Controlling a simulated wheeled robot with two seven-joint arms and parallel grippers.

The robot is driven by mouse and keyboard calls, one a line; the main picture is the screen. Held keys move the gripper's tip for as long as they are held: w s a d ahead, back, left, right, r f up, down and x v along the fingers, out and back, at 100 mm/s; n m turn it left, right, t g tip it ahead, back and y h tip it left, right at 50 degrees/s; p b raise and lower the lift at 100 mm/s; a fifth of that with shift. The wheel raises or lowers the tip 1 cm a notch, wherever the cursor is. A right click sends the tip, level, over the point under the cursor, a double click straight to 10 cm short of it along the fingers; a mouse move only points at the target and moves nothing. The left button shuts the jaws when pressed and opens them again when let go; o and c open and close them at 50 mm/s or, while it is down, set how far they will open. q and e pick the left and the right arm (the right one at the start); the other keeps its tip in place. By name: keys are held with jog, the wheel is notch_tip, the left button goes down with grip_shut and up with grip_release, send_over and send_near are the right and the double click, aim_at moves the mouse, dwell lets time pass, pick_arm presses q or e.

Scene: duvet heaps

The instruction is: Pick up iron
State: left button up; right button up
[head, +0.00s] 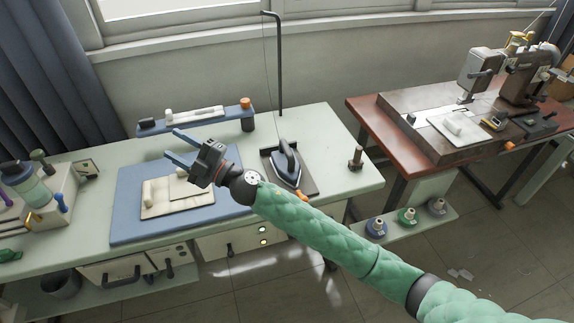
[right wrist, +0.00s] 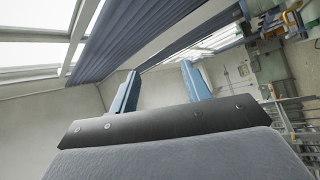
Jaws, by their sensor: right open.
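The iron (head: 287,161) stands on a dark rest plate (head: 308,184) near the right end of the pale green table, in the head view. It is dark grey-blue, and a thin cord runs up from it towards a black hooked pole. My right gripper (head: 176,145) is open and empty, above the blue mat and to the left of the iron. Its two blue fingers point left, away from the iron. In the right wrist view the fingers (right wrist: 157,88) are spread apart with nothing between them. The iron is not in that view. My left gripper is in neither view.
A blue mat (head: 125,215) with folded cloth lies on the table (head: 345,150) under my right gripper. A small blue shelf (head: 180,124) stands behind. The black pole (head: 280,70) rises behind the iron. A brown table (head: 365,112) with a sewing machine stands at right.

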jog(key=s+a+f+n+g, duration=0.1)
jog(key=s+a+n+g, duration=0.1)
jog(key=a+n+g, duration=0.25)
jog(key=n+g+h, duration=0.3)
jog(key=n+h, duration=0.6)
jog(key=h, duration=1.4)
send_over(286, 147)
jog(key=f, duration=1.2)
jog(key=shift+s+a+f, duration=0.1)
jog(key=shift+s+a, duration=0.1)
jog(key=shift+a, duration=0.05)
jog(key=shift+d+f+p, duration=0.1)
jog(key=shift+f+p, duration=0.35)
jog(key=shift+f, duration=0.7)
jog(key=f+p, duration=0.3)
jog(key=f, duration=0.1)
jog(key=shift+w+d, duration=0.1)
jog(key=shift+d, duration=0.15)
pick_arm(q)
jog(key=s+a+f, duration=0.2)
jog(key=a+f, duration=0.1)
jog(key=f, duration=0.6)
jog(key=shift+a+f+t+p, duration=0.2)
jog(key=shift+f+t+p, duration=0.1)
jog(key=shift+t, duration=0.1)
pick_arm(e)
jog(key=shift+d+f, duration=0.15)
jog(key=shift+f, duration=0.4)
